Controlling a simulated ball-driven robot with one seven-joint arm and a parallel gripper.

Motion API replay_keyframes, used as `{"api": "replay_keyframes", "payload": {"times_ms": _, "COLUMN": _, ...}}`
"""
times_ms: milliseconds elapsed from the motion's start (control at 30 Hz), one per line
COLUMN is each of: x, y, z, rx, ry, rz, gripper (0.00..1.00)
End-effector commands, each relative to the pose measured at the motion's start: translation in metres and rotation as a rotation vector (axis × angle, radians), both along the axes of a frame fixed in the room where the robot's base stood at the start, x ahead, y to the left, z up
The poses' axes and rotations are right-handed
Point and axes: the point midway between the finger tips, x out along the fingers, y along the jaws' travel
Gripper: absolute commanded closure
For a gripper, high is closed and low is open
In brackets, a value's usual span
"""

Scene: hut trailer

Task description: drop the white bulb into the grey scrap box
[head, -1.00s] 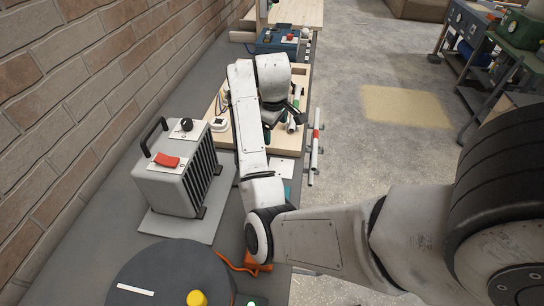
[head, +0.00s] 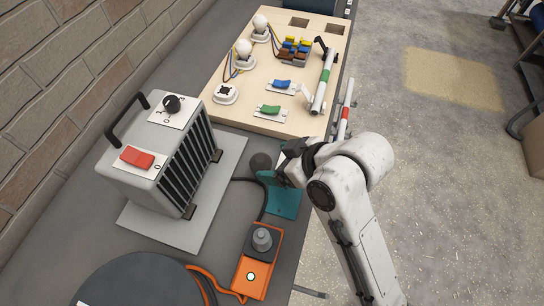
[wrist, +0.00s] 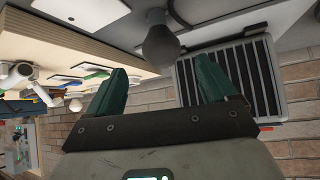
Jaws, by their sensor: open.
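Two white bulbs stand in holders on the wooden board in the head view, a nearer one (head: 243,48) and a farther one (head: 261,23). A dark grey bulb (head: 260,162) stands near the bench's right side, just left of my gripper (head: 273,169). In the wrist view the grey bulb (wrist: 159,46) lies beyond and between the open teal fingers of my gripper (wrist: 160,68), not visibly touched. My gripper is empty. I cannot make out a grey scrap box in either view.
A grey heater (head: 160,155) stands left of my gripper. An orange switch box (head: 257,262) with a cable is in front, beside a dark round plate (head: 145,280). The board (head: 235,117) holds switches and a tube. Open floor (head: 450,200) lies right.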

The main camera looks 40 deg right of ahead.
Motion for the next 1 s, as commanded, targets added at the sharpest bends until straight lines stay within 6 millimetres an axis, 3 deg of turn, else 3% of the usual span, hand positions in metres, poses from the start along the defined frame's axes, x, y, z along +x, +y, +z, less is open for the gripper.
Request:
{"api": "replay_keyframes", "payload": {"times_ms": 200, "x": 0.022, "y": 0.006, "z": -0.023, "rx": -0.003, "ry": 0.003, "rz": -0.001, "gripper": 0.15}}
{"api": "replay_keyframes", "payload": {"times_ms": 467, "x": 0.034, "y": 0.011, "z": -0.038, "rx": -0.004, "ry": 0.004, "rz": -0.001, "gripper": 0.15}}
{"api": "replay_keyframes", "payload": {"times_ms": 700, "x": 0.053, "y": 0.019, "z": -0.063, "rx": -0.006, "ry": 0.003, "rz": -0.001, "gripper": 0.15}}
{"api": "replay_keyframes", "payload": {"times_ms": 1000, "x": 0.059, "y": 0.021, "z": -0.071, "rx": -0.006, "ry": 0.001, "rz": -0.002, "gripper": 0.15}}
